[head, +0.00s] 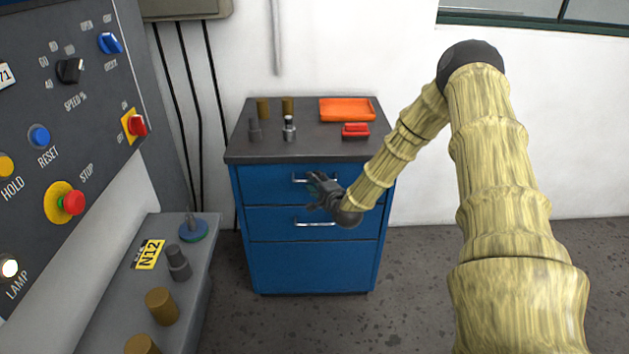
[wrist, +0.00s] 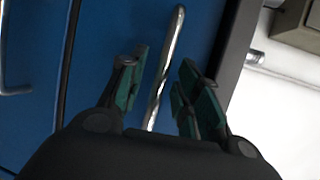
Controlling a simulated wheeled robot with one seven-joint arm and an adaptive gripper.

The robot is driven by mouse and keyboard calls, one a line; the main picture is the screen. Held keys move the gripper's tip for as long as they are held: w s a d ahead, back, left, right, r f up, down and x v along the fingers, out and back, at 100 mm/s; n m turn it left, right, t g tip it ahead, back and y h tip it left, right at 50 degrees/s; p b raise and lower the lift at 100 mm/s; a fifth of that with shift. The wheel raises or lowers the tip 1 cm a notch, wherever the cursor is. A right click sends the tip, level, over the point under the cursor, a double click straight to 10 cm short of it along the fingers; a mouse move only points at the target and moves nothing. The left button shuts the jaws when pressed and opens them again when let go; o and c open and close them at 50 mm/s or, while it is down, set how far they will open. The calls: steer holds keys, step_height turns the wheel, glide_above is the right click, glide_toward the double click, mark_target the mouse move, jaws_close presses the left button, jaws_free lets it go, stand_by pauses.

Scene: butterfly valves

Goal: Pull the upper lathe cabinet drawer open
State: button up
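The blue lathe cabinet (head: 310,268) stands against the back wall with its drawers closed. The upper drawer (head: 262,185) has a silver bar handle (head: 301,181), partly hidden behind my gripper. My gripper (head: 313,190) is in front of the upper drawer. In the wrist view my gripper (wrist: 158,90) is open, with one green-padded finger on each side of the upper handle (wrist: 165,65). The fingers look apart from the bar; I cannot tell how far the bar lies between them. The lower drawer (head: 262,223) shows its own handle (head: 315,224) below.
The cabinet's dark top (head: 240,148) holds an orange tray (head: 347,109), a red item (head: 355,130) and several small tool holders. A grey control panel (head: 85,150) and a grey ledge (head: 200,262) with several parts stand at left. The floor (head: 420,270) before the cabinet is clear.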

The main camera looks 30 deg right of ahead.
steer(key=shift+w+d+f, duration=0.1)
steer(key=shift+w, duration=0.45)
jaws_close()
